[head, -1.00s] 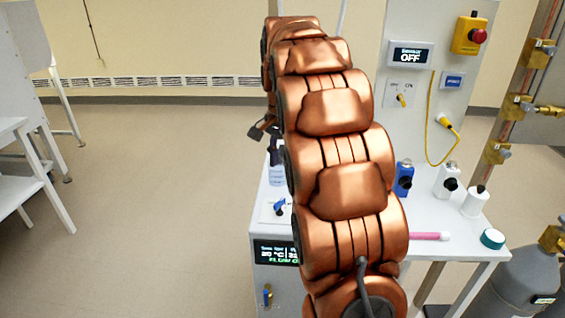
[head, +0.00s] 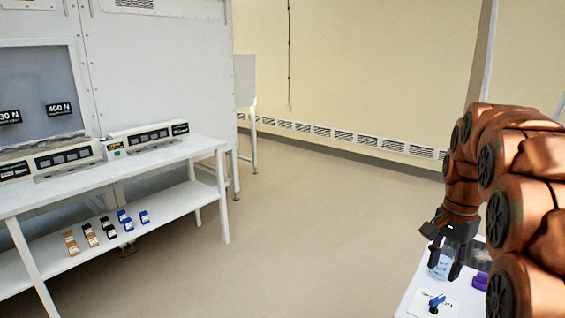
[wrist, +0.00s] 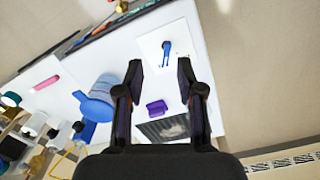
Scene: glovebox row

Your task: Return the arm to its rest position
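My copper-coloured arm (head: 525,200) fills the right edge of the head view, bent over with its end hanging down. My gripper (head: 446,273) points downward above the white bench at the lower right. In the wrist view my gripper (wrist: 160,68) has its two black fingers apart, with nothing between them. A clear bottle (head: 440,262) shows behind the fingers in the head view. I cannot tell the exact gap between bottle and gripper.
A blue-handled valve (wrist: 166,52) on a white plate and a purple block (wrist: 156,108) lie on the bench (wrist: 203,75). A white table (head: 190,148) with instruments and a loaded lower shelf (head: 165,218) stands at left. The floor (head: 310,230) between is clear.

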